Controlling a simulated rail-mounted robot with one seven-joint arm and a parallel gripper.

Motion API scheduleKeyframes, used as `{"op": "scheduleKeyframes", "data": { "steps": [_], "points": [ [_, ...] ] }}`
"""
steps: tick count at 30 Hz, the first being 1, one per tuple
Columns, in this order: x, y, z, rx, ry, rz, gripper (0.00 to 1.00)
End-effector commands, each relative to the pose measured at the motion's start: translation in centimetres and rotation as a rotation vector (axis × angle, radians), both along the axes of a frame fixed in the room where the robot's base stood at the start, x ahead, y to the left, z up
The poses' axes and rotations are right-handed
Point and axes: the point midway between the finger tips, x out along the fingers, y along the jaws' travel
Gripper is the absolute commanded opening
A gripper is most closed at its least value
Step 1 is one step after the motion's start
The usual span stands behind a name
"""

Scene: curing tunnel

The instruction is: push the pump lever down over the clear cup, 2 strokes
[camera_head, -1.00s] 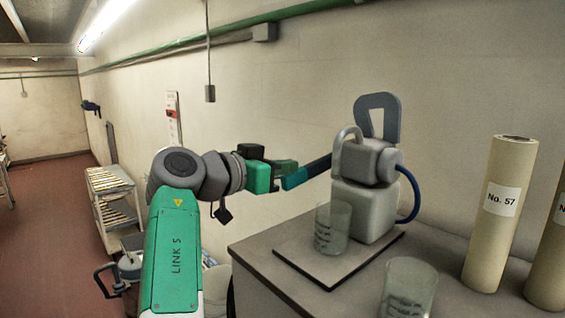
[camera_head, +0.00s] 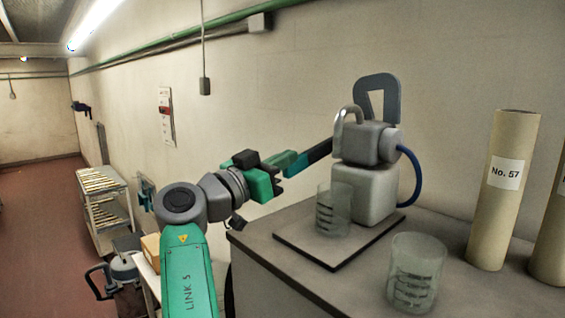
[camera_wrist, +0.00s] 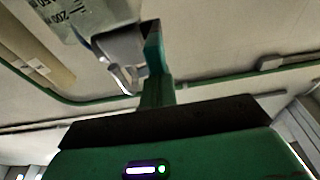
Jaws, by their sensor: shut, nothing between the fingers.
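The grey pump (camera_head: 365,190) stands on the counter with a curved spout on its head and a blue hose at its right.
The cup and pump stand on a thin base plate (camera_head: 310,249). A second clear beaker (camera_head: 415,272) stands on the counter's front right. Tall cardboard tubes (camera_head: 502,200) stand at the right, one labelled No. 57. A wall lies behind the pump. A shelf rack (camera_head: 107,205) stands far left.

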Motion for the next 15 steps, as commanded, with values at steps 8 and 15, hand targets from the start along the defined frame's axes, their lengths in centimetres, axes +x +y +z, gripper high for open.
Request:
{"op": "scheduleKeyframes", "data": {
  "steps": [8,15],
  "points": [
    [-2.9,3.9,1.7,-0.001,-0.004,0.005,0.00],
    [-5.6,7.4,1.8,-0.001,-0.003,0.002,0.00]
  ]
}}
